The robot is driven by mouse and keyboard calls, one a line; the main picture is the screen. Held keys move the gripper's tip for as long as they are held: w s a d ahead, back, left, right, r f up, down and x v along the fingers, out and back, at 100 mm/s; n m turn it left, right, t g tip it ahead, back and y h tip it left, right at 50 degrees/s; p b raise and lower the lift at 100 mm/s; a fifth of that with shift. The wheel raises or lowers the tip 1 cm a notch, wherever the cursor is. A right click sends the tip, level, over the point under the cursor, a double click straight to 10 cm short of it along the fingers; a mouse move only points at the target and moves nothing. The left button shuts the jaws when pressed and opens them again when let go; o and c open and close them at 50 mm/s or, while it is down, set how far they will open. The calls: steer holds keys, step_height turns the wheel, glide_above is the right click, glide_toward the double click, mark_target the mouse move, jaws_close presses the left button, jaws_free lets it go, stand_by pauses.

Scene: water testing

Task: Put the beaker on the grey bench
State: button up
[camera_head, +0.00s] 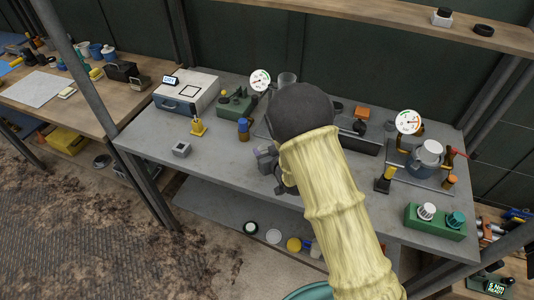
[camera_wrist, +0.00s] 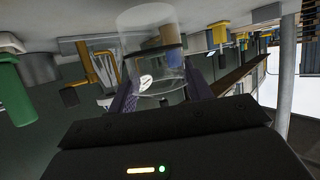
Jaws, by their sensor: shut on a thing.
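The beaker (camera_wrist: 150,48) is a clear glass cylinder in the upper middle of the wrist view, which is upside down. My gripper (camera_wrist: 162,86) is shut on it, with a dark finger at each side of the glass. In the head view my arm hides the held beaker and most of my gripper. The grey bench (camera_head: 222,150) stands in front of me in the head view. I cannot tell whether the beaker's base touches it.
A pale case (camera_head: 187,90), a gauge rig (camera_head: 408,122) and a green box with knobs (camera_head: 436,222) stand on the bench. A small grey block (camera_head: 181,149) is near its front left. A clear cylinder (camera_head: 288,78) stands behind my arm. Bare bench shows at the front left.

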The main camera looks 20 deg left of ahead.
steer(key=shift+a+f, duration=0.1)
steer(key=shift+f, duration=0.8)
steer(key=shift+f, duration=0.15)
steer(key=o, duration=1.1)
steer(key=shift+c, duration=0.2)
